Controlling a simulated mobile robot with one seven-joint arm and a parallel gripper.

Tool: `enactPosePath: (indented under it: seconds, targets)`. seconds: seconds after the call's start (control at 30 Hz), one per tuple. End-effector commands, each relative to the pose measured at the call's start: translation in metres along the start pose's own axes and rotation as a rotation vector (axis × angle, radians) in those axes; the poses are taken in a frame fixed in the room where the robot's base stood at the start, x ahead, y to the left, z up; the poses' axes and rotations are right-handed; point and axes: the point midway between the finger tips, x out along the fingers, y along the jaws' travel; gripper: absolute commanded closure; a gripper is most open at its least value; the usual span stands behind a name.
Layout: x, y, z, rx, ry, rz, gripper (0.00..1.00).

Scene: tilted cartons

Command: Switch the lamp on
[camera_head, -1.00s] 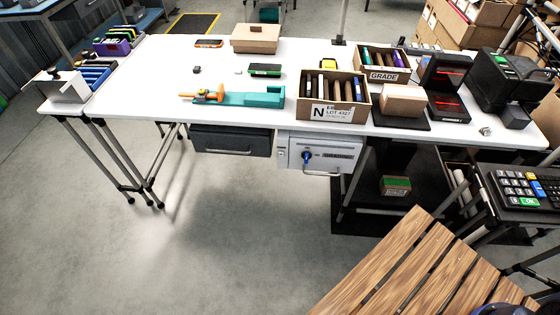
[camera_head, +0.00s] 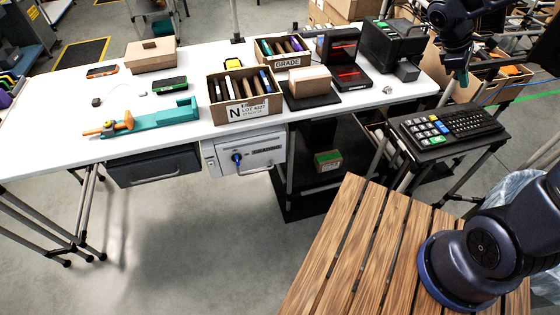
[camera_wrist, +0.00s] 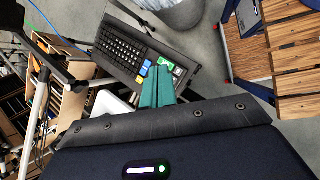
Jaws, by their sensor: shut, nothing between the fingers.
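I cannot make out a lamp or its switch for certain in either view. My gripper (camera_wrist: 158,72) shows in the wrist view as two teal fingers pressed together, with nothing between them. In that view the fingertips overlap the keypad end of a black keyboard (camera_wrist: 124,48); I cannot tell the gap between them. In the head view my arm reaches in at the upper right, above the keyboard stand and right of the white table. A grey upright pole (camera_head: 234,18) rises at the table's back edge; its top is out of frame.
The white table (camera_head: 60,120) holds a lot box (camera_head: 246,110), a GRADE box (camera_head: 279,62), a black scanner (camera_head: 340,62), a black printer (camera_head: 386,45) and a teal fixture (camera_head: 165,118). The keyboard (camera_head: 450,127) stands at right. Cartons fill the back right.

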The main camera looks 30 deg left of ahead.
Motion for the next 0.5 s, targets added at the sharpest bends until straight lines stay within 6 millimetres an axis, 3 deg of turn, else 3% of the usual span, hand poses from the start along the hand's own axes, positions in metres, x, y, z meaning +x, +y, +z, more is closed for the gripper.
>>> enactPosePath:
  seconds: [0.5]
  targets:
    - [-0.004, 0.001, -0.126, -0.503, -0.215, 0.176, 1.00]
